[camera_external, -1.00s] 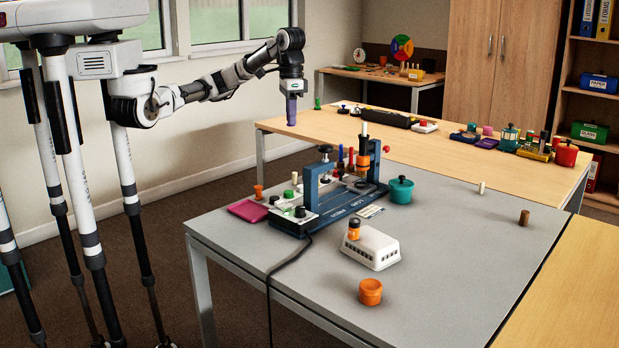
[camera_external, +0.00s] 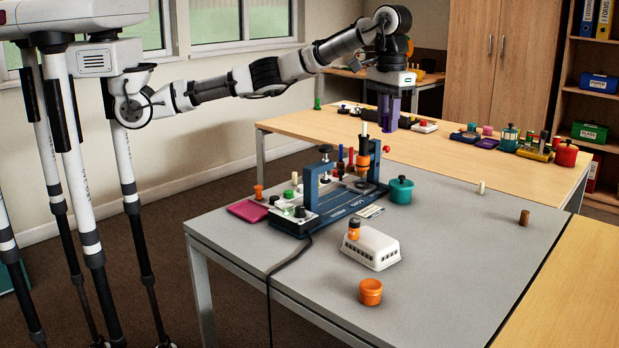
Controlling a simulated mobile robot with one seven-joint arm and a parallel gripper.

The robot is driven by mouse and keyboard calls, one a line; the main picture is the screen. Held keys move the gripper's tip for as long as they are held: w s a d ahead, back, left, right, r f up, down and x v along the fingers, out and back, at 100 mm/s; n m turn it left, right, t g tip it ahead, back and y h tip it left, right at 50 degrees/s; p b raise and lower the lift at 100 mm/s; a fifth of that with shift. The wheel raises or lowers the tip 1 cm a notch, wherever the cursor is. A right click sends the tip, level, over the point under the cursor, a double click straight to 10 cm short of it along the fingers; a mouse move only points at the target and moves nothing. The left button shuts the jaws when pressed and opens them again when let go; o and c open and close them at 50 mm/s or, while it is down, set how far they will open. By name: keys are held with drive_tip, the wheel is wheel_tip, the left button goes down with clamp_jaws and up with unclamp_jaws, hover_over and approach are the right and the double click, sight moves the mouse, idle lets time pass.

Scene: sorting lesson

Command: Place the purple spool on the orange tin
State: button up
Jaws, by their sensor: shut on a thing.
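The purple spool (camera_external: 390,116) is held upright in my gripper (camera_external: 389,98), which is shut on it. Both are in the air, and in the picture they show behind the blue machine and in front of the far wooden table. The orange tin (camera_external: 370,293), short and round with a lid, stands upright on the near front part of the grey table (camera_external: 450,270). Nothing rests on its top. My gripper is well above and away from it.
The blue machine (camera_external: 345,205) with upright posts stands mid-table. A teal pot (camera_external: 401,190) is to the machine's right. A cable (camera_external: 285,262) hangs over the front edge. The table's right front is clear.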

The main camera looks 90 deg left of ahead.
drive_tip(key=s+d+f, duration=0.1)
drive_tip(key=d+f, duration=0.1)
drive_tip(key=d, duration=1.1)
drive_tip(key=n+p, duration=0.1)
drive_tip(key=p, duration=0.1)
hover_over(372, 284)
wheel_tip(372, 284, down, 17)
drive_tip(key=shift+f, duration=0.1)
drive_tip(key=shift+s+f, duration=0.1)
drive_tip(key=shift+f, duration=2.4)
drive_tip(key=shift+f, duration=0.15)
drive_tip(key=o, duration=0.9)
